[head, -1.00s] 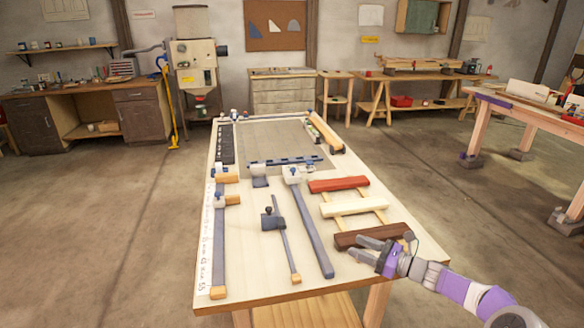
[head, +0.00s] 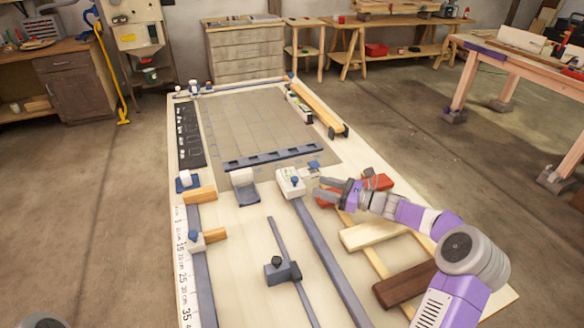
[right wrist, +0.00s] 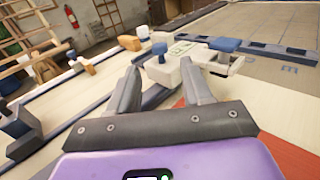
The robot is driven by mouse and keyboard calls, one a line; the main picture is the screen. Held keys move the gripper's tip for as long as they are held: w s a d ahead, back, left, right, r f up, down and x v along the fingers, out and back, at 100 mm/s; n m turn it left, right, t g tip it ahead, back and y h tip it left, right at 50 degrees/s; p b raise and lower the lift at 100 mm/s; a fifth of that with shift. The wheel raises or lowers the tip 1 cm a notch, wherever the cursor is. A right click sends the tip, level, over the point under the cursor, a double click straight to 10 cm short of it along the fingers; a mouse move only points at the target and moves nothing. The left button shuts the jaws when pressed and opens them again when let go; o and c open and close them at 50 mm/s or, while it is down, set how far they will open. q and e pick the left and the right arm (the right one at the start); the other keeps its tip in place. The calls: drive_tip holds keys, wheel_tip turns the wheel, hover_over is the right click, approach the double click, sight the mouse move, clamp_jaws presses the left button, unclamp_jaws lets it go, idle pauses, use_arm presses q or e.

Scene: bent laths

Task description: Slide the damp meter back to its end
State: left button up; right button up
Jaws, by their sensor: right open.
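The damp meter appears to be the white box with a blue knob (head: 289,181) at the far end of a long grey rail (head: 330,255). In the right wrist view a white body with a small greenish display (right wrist: 178,52) shows just beyond my fingertips. A small blue-topped part (right wrist: 224,46) sits beside it. My right gripper (head: 322,190) is open and empty, just right of the meter, over the red lath. In the right wrist view its two fingers (right wrist: 163,82) point toward the meter, apparently short of it. My left gripper is out of view.
A gridded grey mat (head: 255,125) with a dark blue bar (head: 275,156) is beyond.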

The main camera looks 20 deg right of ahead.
sight(302, 188)
drive_tip(key=shift+w+a, duration=0.25)
drive_tip(key=shift+w, duration=0.1)
drive_tip(key=b+x, duration=0.2)
drive_tip(key=x, duration=0.3)
drive_tip(key=shift+w+a, duration=0.15)
drive_tip(key=shift+a, duration=0.2)
drive_tip(key=shift+w+a+r, duration=0.1)
drive_tip(key=shift+w+a, duration=0.15)
drive_tip(key=shift+w, duration=0.15)
clamp_jaws()
